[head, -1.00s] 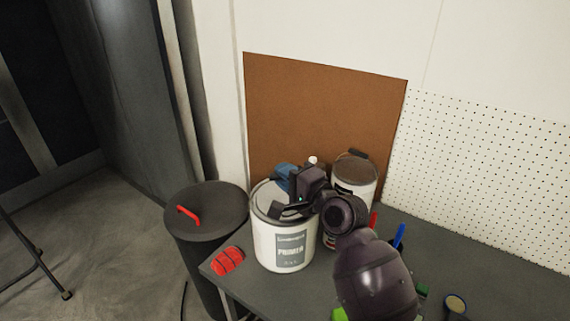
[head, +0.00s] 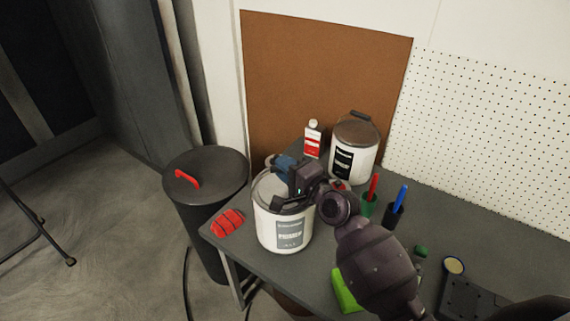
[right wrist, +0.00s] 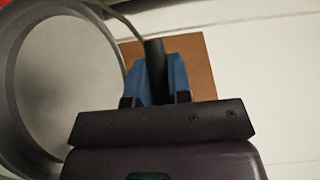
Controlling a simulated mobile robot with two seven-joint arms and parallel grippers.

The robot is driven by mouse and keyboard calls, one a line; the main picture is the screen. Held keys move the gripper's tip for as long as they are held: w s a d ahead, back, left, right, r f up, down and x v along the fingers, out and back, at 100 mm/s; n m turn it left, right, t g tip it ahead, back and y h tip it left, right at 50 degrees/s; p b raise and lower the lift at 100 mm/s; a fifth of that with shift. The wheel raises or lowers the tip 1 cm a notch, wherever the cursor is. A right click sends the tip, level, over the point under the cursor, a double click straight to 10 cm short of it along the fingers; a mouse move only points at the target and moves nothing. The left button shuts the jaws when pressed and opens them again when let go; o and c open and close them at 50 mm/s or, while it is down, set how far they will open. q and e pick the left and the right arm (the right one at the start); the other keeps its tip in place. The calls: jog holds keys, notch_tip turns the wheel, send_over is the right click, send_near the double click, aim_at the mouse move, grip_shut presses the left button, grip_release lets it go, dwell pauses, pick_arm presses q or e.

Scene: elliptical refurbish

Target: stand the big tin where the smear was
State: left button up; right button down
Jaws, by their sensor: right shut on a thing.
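The big tin (head: 284,236) is white with a grey PRIMER label and a grey lid. It stands upright at the left end of the grey table, close to the front edge; whether its base touches the top I cannot tell. My right gripper (head: 285,168) is above its lid, shut on its handle. In the right wrist view, the blue fingers (right wrist: 160,76) close on the dark handle grip (right wrist: 155,68), with the tin's round rim (right wrist: 12,100) at left. I see no smear; the tin and my arm hide part of the table. My left gripper is out of view.
A brown-lidded tin (head: 345,164) and a red-and-white bottle (head: 312,141) stand behind. A red cloth (head: 228,222) lies left of the big tin, beside a dark bin (head: 204,172). Pen cups (head: 394,214) and a green block (head: 346,290) are at right.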

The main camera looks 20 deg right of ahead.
aim_at(286, 188)
notch_tip(286, 188, down, 2)
jog(key=shift+w+f+b, duration=0.1)
jog(key=shift+f+b, duration=0.15)
jog(key=shift+b, duration=0.2)
jog(key=shift+f, duration=0.25)
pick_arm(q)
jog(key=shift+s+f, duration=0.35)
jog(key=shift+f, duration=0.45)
pick_arm(e)
jog(key=c, duration=1.5)
grip_release()
jog(key=shift+f, duration=0.4)
jog(key=o, duration=0.4)
jog(key=shift+s+r, duration=0.1)
jog(key=shift+s, duration=0.1)
jog(key=shift+o, duration=0.2)
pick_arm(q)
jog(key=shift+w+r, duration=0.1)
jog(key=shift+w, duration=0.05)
